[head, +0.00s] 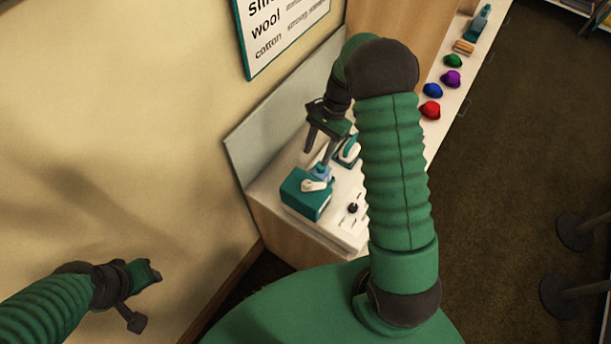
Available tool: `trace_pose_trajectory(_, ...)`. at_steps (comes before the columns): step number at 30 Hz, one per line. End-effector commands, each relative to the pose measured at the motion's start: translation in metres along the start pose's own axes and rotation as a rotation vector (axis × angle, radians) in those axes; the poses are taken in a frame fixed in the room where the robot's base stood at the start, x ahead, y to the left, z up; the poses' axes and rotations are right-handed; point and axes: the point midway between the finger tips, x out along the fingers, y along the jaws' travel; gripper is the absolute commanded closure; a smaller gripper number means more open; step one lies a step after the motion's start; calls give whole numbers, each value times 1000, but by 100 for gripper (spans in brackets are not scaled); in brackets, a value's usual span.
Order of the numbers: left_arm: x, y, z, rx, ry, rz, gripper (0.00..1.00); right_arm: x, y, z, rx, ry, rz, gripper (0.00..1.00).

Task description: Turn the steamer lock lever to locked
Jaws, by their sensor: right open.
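A teal box-shaped steamer (300,197) stands on the white counter by the wall. A small white lever-like part (313,185) lies on its top, with a light-blue piece (321,171) just behind it. I cannot tell which lock position the lever is in. My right gripper (318,152) is open and empty, fingers pointing down, above and slightly behind the steamer. I cannot tell whether a fingertip touches the light-blue piece. My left gripper (143,297) is open and empty at the lower left, away from the counter.
A teal and white iron-like object (348,151) stands right behind the steamer, partly hidden by my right arm. A black knob (352,208) is on the counter (340,228) in front. Coloured caps, including a red one (430,110), line the far counter. A grey panel (285,120) backs the steamer.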

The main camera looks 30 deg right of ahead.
Motion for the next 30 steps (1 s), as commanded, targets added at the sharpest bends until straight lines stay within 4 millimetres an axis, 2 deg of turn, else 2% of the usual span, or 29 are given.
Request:
trace_pose_trajectory(1, -9, 0, -2, 0, 0, 0, 64, 11, 2, 2, 1, -5, 6, 54)
trace_pose_trajectory(9, -29, 0, -7, 0, 0, 0, 64, 79, 2, 2, 1, -4, 4, 54)
trace_pose_trajectory(13, -35, 0, -8, 0, 0, 0, 64, 102, 0, 1, -1, -2, 2, 54)
trace_pose_trajectory(18, -36, 0, -9, 0, 0, 0, 64, 115, 0, 0, -2, 0, 1, 54)
trace_pose_trajectory(24, -36, 0, -8, 0, 0, 0, 64, 116, 0, 0, -2, 0, 0, 54)
trace_pose_trajectory(30, -36, 0, -8, 0, 0, 0, 64, 115, 0, 0, -2, -1, 0, 79)
